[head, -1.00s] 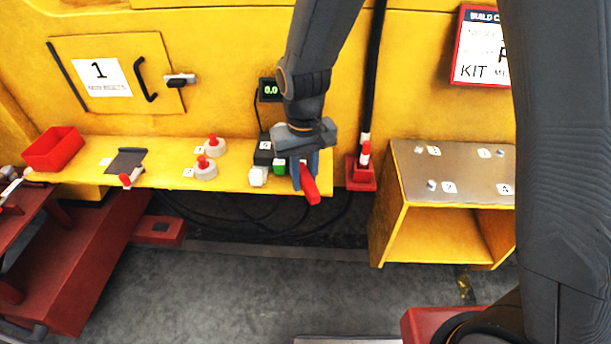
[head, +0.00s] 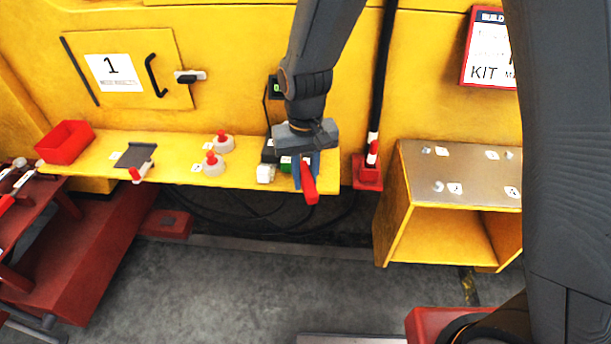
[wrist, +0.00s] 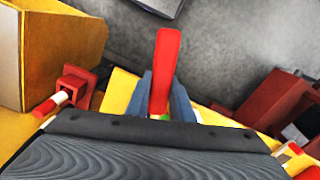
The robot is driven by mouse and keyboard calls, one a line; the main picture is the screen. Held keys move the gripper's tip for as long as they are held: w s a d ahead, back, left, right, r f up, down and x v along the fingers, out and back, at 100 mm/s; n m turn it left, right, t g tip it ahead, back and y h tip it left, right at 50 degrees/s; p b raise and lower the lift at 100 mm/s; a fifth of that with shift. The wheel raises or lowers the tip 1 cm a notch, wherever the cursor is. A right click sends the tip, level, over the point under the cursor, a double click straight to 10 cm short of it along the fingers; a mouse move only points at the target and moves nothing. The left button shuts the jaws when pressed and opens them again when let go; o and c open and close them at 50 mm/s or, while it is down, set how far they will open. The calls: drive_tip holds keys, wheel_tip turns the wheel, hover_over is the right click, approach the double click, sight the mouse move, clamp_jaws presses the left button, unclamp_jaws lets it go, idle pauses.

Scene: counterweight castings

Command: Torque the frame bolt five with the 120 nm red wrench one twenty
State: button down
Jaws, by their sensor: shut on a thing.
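My gripper (head: 306,182) is shut on a red-handled wrench (head: 310,190) near the right end of the yellow shelf. In the wrist view the red handle (wrist: 166,70) sticks out between the blue fingers (wrist: 165,98). The wrench's far part and any label are hidden by the gripper. The bolts stand on the grey top of a yellow stand (head: 470,178) at the right, with number tags beside them. I make out several tags, but they are too blurred to read surely, and my arm covers the stand's right side.
The yellow shelf (head: 100,165) carries a red bin (head: 65,142), a dark bracket (head: 135,155), two white knobs with red tops (head: 213,165) and a white block (head: 265,173). A red post base (head: 368,172) stands between shelf and stand. Red-handled tools lie on a red bench at far left.

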drive_tip(key=shift+a, duration=0.3)
drive_tip(key=shift+s+a+m, duration=0.1)
drive_tip(key=shift+a+m, duration=0.25)
drive_tip(key=shift+m, duration=0.05)
drive_tip(key=shift+s+a+p, duration=0.1)
drive_tip(key=shift+a+p, duration=0.25)
drive_tip(key=shift+s+a+m, duration=0.1)
drive_tip(key=shift+a+m, duration=0.5)
drive_tip(key=shift+a, duration=0.1)
drive_tip(key=shift+a+p, duration=0.25)
drive_tip(key=shift+p, duration=0.05)
drive_tip(key=shift+a+m, duration=0.15)
drive_tip(key=shift+m, duration=0.15)
